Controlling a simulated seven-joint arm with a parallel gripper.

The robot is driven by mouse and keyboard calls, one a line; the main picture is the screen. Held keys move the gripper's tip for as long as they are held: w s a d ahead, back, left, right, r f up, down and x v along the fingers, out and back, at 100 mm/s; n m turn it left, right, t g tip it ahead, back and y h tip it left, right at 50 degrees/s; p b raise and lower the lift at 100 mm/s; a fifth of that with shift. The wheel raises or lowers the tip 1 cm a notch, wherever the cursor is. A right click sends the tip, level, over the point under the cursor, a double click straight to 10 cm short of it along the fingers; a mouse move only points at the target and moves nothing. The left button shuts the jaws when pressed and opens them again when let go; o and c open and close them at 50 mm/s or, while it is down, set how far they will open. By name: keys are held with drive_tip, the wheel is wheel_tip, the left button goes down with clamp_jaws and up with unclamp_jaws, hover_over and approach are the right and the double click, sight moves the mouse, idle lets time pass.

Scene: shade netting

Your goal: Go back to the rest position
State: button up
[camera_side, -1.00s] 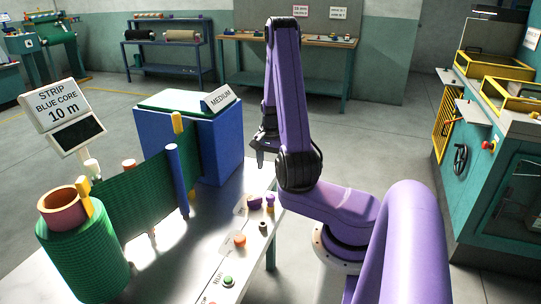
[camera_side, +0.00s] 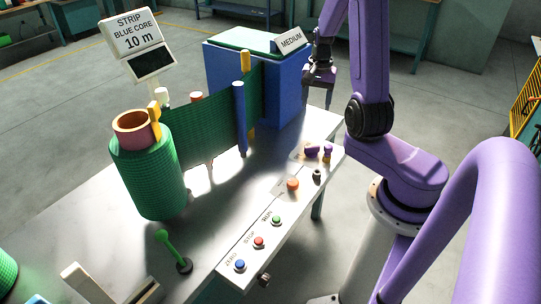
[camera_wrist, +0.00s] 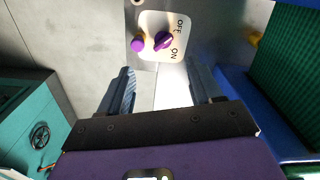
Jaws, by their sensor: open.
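My gripper (camera_side: 318,84) hangs in the air just right of the blue box (camera_side: 226,82), beyond the far end of the control strip. In the wrist view my gripper (camera_wrist: 160,80) has its two dark fingers wide apart, with nothing between them. Past the fingertips is a purple rotary knob (camera_wrist: 163,41) on a white plate marked OFF and ON, with a purple round piece (camera_wrist: 138,44) beside it.
Green netting (camera_side: 205,122) runs from a green roll (camera_side: 148,180) past a blue post (camera_side: 240,120) toward the box. The control strip carries blue (camera_side: 240,265), red (camera_side: 258,241) and green (camera_side: 276,220) buttons. A green lever (camera_side: 170,247) stands on the table. Floor beyond the box is clear.

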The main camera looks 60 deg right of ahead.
drive_tip(key=w+a+r+n, duration=0.1)
drive_tip(key=a+r+n, duration=0.2)
drive_tip(key=a+n, duration=0.55)
drive_tip(key=a+r+n, duration=0.3)
drive_tip(key=a+n, duration=0.2)
drive_tip(key=a, duration=0.7)
drive_tip(key=s+a+r+n, duration=0.1)
drive_tip(key=s+a+n, duration=0.3)
drive_tip(key=s+n, duration=0.3)
drive_tip(key=s+a+r+n, duration=0.2)
drive_tip(key=s+a+n, duration=0.3)
drive_tip(key=s, duration=0.6)
drive_tip(key=shift+s+a+n, duration=0.25)
drive_tip(key=shift+s+n, duration=0.15)
drive_tip(key=shift+n, duration=0.45)
